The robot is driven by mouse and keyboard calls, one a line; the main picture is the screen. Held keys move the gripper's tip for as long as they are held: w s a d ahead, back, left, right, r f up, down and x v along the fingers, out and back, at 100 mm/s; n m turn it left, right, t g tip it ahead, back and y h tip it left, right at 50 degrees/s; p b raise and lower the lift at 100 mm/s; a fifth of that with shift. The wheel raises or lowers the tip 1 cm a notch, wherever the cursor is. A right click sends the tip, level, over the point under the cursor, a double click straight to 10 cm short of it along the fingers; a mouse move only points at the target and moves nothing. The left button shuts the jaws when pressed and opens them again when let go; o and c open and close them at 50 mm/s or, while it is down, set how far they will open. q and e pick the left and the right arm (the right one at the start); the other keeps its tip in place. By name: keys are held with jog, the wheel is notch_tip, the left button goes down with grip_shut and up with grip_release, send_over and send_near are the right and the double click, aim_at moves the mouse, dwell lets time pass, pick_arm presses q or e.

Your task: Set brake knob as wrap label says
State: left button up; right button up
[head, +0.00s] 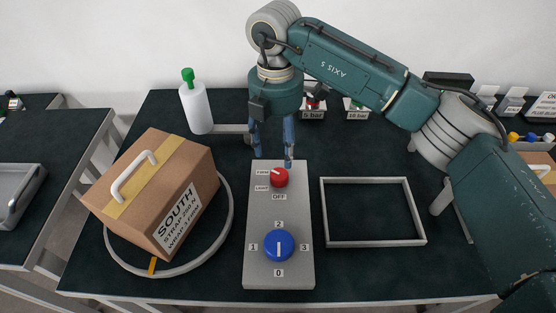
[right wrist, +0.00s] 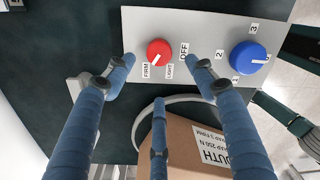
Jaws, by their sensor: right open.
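The red knob (head: 279,178), with labels FIRM, LIGHT and OFF, sits at the far end of a grey panel (head: 260,215). Its white pointer appears turned toward FIRM in the right wrist view (right wrist: 160,52). A blue knob (head: 279,246) marked 0 to 3 sits at the near end, its white line seemingly toward 0. My left gripper is out of view.
The taped carton (head: 135,205) with a white handle stands tilted on a grey ring (head: 229,220) at left. A white bottle with a green cap (head: 196,106) stands behind it. An empty grey frame (head: 374,243) lies right of the panel.

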jog(key=shift+r, duration=1.5)
